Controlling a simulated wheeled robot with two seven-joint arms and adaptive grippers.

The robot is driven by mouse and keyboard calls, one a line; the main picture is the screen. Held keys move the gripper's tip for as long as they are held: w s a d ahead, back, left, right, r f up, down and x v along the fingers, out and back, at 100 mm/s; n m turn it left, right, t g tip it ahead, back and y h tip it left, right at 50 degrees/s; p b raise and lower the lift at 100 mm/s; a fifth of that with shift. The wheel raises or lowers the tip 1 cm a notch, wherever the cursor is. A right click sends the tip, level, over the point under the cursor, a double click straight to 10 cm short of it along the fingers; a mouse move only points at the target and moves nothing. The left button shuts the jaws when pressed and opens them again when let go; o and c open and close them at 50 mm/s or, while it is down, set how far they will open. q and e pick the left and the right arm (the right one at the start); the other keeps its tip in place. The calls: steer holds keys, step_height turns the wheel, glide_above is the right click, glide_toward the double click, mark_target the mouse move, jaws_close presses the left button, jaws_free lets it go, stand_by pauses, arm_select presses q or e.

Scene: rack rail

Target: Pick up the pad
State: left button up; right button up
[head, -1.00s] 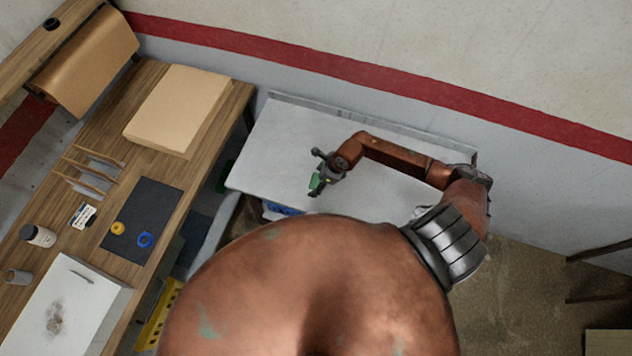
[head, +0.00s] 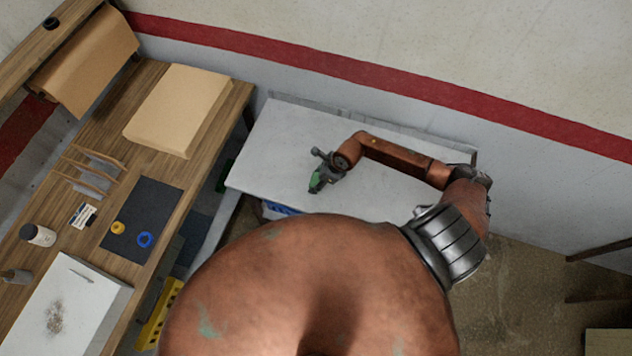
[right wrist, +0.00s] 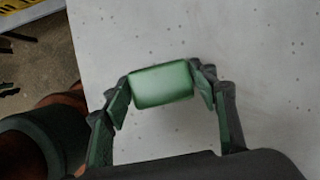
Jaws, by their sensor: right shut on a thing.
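The pad (right wrist: 162,84) is a small green block with rounded edges. In the right wrist view it sits between the two fingertips of my right gripper, which touch its left and right ends. In the head view my right gripper (head: 317,183) is over the left part of the white table (head: 270,150), pointing down. There the pad cannot be told apart from the green fingers. Whether the pad touches the tabletop is unclear. My left gripper is not in view.
A wooden workbench (head: 222,120) stands on the left, with a cardboard-coloured block (head: 178,108), a dark mat (head: 150,205) and a white board (head: 75,315) on it. A grey wall with a red stripe runs behind the white table. The tabletop around the gripper is largely clear.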

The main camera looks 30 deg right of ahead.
steer(key=shift+r, duration=0.65)
steer(key=s+a+r+b, duration=0.1)
steer(key=s+a+r, duration=0.2)
steer(key=r, duration=0.1)
steer(key=s+a+r+b, duration=0.1)
steer(key=s+a+r, duration=0.2)
steer(key=s+a+r+b, duration=0.1)
steer(key=s+a+r, duration=0.2)
steer(key=s+r, duration=0.1)
steer(key=shift+s+a+r, duration=0.1)
steer(key=shift+a+r, duration=0.2)
steer(key=shift+r, duration=0.05)
